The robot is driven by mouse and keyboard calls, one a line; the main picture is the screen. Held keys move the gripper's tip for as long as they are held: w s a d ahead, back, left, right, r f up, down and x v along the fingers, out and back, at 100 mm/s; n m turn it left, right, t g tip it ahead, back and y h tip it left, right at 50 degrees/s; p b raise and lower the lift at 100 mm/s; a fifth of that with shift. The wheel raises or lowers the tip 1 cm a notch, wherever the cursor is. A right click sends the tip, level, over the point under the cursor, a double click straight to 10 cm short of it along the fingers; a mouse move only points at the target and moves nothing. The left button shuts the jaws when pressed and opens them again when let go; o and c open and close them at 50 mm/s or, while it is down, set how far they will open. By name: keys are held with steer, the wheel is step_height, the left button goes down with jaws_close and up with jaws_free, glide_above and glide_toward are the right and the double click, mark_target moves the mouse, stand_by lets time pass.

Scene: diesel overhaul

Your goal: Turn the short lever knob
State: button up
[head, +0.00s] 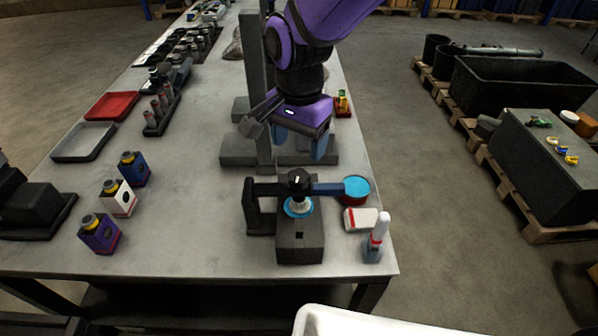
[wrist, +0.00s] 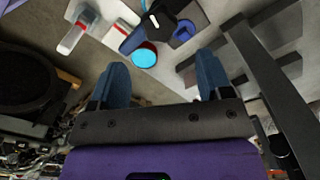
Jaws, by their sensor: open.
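A black knob (head: 299,181) with a white mark on top sits on a dark grey block fixture (head: 299,243). A dark blue lever arm (head: 328,189) reaches right from the knob, and a black arm reaches left. A light blue ring (head: 297,207) shows below the knob.
Small bottles (head: 118,198) stand left; the tabletop between is clear.

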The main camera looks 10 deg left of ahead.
mark_target(299, 175)
step_height(299, 175, down, 8)
steer(key=shift+f, duration=0.25)
steer(key=c, duration=0.9)
